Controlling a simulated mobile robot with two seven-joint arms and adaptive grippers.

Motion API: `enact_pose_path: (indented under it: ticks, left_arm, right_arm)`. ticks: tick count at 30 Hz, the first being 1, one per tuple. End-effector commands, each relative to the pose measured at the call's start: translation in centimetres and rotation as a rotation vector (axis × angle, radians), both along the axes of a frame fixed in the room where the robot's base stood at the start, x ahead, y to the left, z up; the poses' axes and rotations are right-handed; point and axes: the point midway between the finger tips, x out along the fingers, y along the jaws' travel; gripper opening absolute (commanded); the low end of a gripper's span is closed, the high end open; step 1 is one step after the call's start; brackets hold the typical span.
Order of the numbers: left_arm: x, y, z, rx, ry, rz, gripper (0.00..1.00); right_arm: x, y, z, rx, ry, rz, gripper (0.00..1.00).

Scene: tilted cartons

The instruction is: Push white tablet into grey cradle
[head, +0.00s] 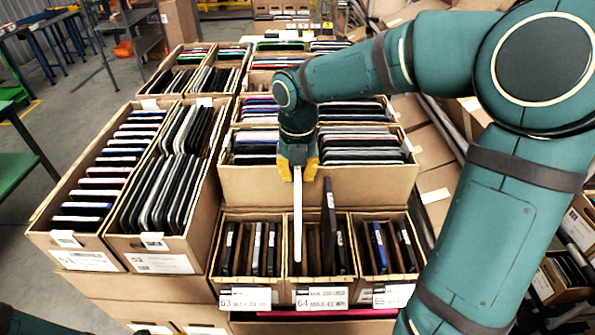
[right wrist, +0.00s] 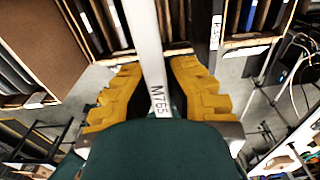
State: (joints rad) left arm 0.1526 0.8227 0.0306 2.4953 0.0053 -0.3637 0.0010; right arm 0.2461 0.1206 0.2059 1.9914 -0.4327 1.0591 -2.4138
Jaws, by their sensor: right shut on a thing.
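The white tablet (head: 297,215) hangs upright, edge-on, from my right gripper (head: 298,168). Its lower end is in front of or inside the middle front carton (head: 323,282) marked 64; I cannot tell how deep. In the right wrist view the yellow fingers of my right gripper (right wrist: 157,85) are on both sides of the white tablet (right wrist: 146,40), which carries dark lettering near its gripped end. A dark upright tablet (head: 329,215) stands up taller than its neighbours just right of it. I cannot make out a grey cradle. My left gripper is out of view.
Front cartons marked 63 (head: 245,284) and 65 (head: 388,282) flank the middle one and hold dark upright tablets. A larger carton (head: 370,187) full of tablets stands close behind. Long cartons (head: 80,243) fill the left. A green table (head: 18,160) is far left.

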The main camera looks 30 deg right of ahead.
Motion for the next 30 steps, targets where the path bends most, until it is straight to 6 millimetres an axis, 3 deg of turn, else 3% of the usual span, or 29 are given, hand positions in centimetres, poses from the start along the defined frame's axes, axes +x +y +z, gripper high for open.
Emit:
enact_pose_path:
  ticks: [14,22,30]
  left_arm:
    - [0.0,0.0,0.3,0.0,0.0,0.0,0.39]
    - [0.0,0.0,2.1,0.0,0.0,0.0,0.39]
    - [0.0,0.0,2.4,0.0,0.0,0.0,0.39]
  right_arm:
    - [0.0,0.0,0.4,0.0,-0.001,0.0,0.0]
    - [0.0,0.0,2.1,0.0,-0.001,0.0,0.0]
    - [0.0,0.0,3.3,0.0,-0.002,0.0,0.0]
